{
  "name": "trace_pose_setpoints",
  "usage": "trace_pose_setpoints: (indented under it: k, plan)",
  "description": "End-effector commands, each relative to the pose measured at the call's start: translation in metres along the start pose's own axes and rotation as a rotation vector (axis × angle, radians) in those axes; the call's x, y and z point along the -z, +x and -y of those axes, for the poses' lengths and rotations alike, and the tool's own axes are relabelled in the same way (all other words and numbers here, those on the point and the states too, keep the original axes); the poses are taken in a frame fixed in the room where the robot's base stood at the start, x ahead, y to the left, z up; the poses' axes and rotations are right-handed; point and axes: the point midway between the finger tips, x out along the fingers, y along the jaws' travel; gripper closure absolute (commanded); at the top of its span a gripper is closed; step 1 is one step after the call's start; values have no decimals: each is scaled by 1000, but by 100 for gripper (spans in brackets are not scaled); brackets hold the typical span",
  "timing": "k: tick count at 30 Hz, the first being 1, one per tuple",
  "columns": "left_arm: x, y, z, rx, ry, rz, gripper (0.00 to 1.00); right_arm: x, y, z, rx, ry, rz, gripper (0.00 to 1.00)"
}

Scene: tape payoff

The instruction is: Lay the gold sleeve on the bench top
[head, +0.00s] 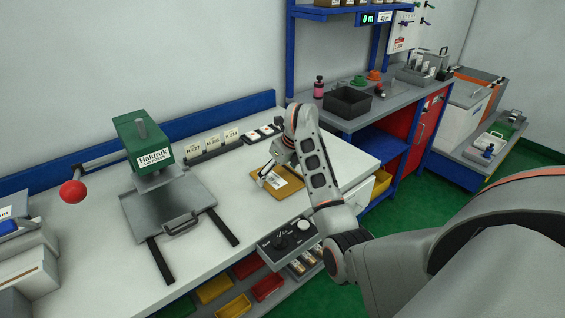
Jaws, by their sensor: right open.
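The gold sleeve (287,186) looks like a flat, gold-tan rectangle with a pale patch on it. It lies flat on the white bench top (262,212), near the bench's right part. My right gripper (265,176) is open at the sleeve's left side, with its fingers low over the sleeve's upper left part. I cannot tell whether the fingers touch it. My wrist hides some of the sleeve's far edge. My left gripper is out of view.
A green press (142,138) with a red-knobbed lever and grey plate (168,208) stands to the left. Labelled dark holders (212,146) line the bench back. A control box (288,243) sits at the front edge, above coloured bins (233,306). Bare bench lies between plate and sleeve.

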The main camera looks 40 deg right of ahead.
Motion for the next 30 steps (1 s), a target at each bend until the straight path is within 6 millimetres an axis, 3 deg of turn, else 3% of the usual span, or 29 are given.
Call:
trace_pose_setpoints:
  k: [9, 15, 21, 30]
  plan:
    - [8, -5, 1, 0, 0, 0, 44, -1, -66, 1, 4, 0, 3, 11]
    - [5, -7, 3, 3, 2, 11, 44, -1, -97, 2, 4, 0, 2, 11]
    - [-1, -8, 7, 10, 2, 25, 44, 0, -109, 0, 1, 1, 1, 11]
    - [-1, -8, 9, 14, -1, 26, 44, 0, -110, 0, 0, 1, 1, 11]
